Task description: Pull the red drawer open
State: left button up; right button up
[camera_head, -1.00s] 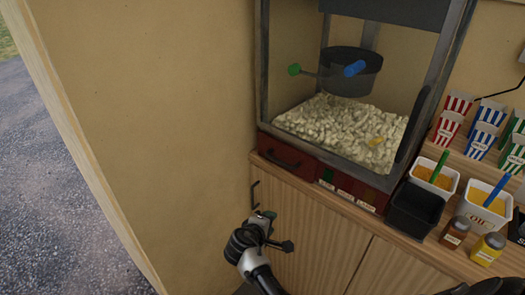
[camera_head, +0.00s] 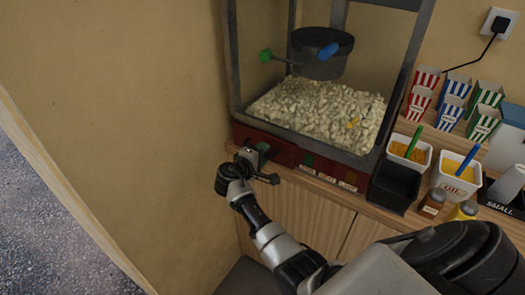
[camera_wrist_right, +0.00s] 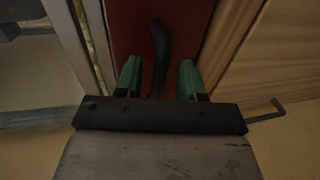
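The red drawer (camera_head: 284,152) is in the left part of the base under the popcorn machine. Its front looks flush with the base, and my right gripper partly hides it in the head view. In the right wrist view the red front (camera_wrist_right: 128,28) fills the top middle, with its dark curved handle (camera_wrist_right: 158,45). My right gripper (camera_head: 262,160) is at the drawer front. In the wrist view its green-tipped fingers (camera_wrist_right: 158,70) are apart, with the handle between them and a gap on both sides. My left gripper is not in view.
The popcorn machine (camera_head: 325,115) stands on a wooden counter (camera_head: 295,205). To the right are a black bin (camera_head: 394,187), sauce tubs (camera_head: 458,178), jars and striped popcorn boxes (camera_head: 424,83). A plain wall is left.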

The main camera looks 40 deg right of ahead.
jog(key=shift+d, duration=0.35)
jog(key=shift+w+f, duration=0.1)
grip_shut()
jog(key=shift+a, duration=0.1)
